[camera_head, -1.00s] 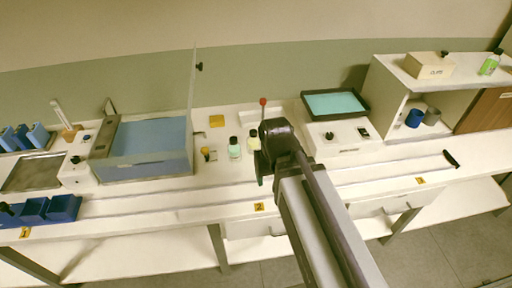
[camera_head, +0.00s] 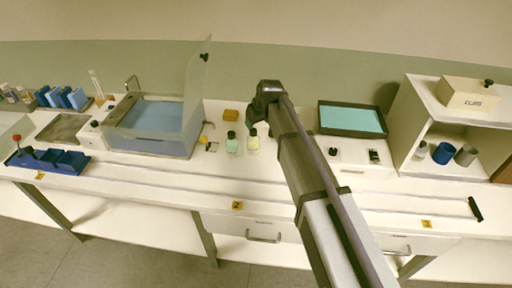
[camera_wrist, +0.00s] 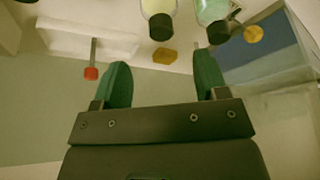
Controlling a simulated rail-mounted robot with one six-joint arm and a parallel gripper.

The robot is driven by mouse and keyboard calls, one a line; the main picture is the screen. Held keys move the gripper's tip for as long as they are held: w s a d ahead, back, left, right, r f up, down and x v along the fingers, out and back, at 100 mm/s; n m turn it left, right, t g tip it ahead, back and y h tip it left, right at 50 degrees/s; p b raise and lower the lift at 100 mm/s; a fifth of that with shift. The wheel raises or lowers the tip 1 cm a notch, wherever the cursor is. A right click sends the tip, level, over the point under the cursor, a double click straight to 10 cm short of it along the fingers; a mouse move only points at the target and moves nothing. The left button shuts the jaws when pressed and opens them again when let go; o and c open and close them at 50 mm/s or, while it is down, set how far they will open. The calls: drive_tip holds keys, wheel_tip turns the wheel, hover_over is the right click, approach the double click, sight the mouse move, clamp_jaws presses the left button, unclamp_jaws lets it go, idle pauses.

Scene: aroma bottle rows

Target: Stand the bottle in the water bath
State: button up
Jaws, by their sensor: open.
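The water bath (camera_head: 185,145) is a pale box with blue water, left of centre in the head view; its clear lid (camera_head: 198,85) stands raised. Two dark-capped bottles stand upright on the bench to its right: one with pale green liquid (camera_head: 232,145), one with pale yellow liquid (camera_head: 253,144). In the wrist view, the yellow bottle (camera_wrist: 158,8) and green bottle (camera_wrist: 212,12) show at the top edge, beyond the fingers. My gripper (camera_wrist: 161,62) is open, with nothing between its green fingers. In the head view its dark wrist is just right of and behind the bottles; the fingers are hidden.
A yellow-orange block (camera_head: 231,115) lies behind the bottles. A red-tipped rod (camera_wrist: 91,72) shows beside my left finger in the wrist view. A device with a teal top (camera_head: 350,120) stands right of my arm. Blue racks (camera_head: 70,162) sit far left. The front bench strip is clear.

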sight(254, 131)
drive_tip(key=b+x, duration=0.1)
drive_tip(key=x, duration=0.2)
drive_tip(key=shift+s+d+f, duration=0.1)
drive_tip(key=shift+f, duration=0.05)
drive_tip(key=shift+a+f+b, duration=0.2)
drive_tip(key=shift+f+b, duration=0.05)
drive_tip(key=shift+b, duration=0.2)
drive_tip(key=shift+r, duration=0.1)
drive_tip(key=b+x, duration=0.4)
drive_tip(key=x, duration=0.1)
drive_tip(key=shift+f+b, duration=0.2)
drive_tip(key=shift+b, duration=0.15)
drive_tip(key=shift+r, duration=0.3)
drive_tip(key=shift+c, duration=0.2)
clamp_jaws()
